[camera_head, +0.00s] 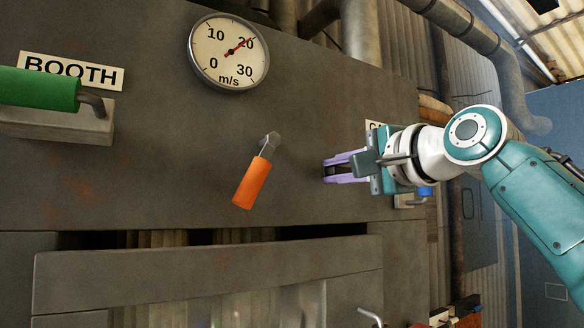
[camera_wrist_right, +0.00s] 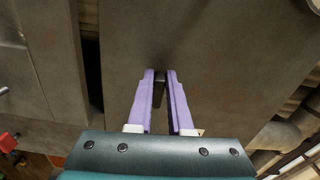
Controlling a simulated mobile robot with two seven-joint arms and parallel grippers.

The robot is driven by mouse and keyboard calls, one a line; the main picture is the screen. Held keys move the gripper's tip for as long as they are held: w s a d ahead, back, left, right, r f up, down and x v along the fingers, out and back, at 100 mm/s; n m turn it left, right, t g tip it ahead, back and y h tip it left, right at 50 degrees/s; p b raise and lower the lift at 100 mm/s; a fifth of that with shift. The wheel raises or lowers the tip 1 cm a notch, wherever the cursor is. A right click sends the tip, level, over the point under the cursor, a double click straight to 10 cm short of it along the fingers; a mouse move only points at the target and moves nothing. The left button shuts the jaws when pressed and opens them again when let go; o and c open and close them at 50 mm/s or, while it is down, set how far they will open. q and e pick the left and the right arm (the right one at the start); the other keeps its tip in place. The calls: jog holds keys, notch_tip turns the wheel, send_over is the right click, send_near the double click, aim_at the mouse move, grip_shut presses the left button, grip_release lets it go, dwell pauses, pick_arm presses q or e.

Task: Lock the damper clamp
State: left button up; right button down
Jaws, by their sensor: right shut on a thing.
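My right gripper (camera_head: 326,171) reaches in from the right in front of the grey panel. Its purple fingers point left and are closed on a small dark part (camera_wrist_right: 159,90), which shows between them in the right wrist view. The fingers hide most of this part, so I cannot tell for sure whether it is the damper clamp. An orange-handled lever (camera_head: 252,183) on a short metal stub sits on the panel left of my right gripper, apart from it. Its handle slants down and to the left. My left gripper is not in view.
A round gauge (camera_head: 229,52) on the panel reads about 20 m/s. A green handle (camera_head: 40,89) on a grey block is at the left, below a BOOTH sign (camera_head: 71,71). A partly hidden sign (camera_head: 371,125) is behind my right gripper. A slot with slats runs below.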

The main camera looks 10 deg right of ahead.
dwell(0.3)
jog(key=c, duration=0.8)
grip_release()
jog(key=shift+p+v, duration=1.05)
jog(key=shift+v, duration=3.9)
jog(key=shift+o, duration=0.2)
jog(key=shift+r, duration=0.1)
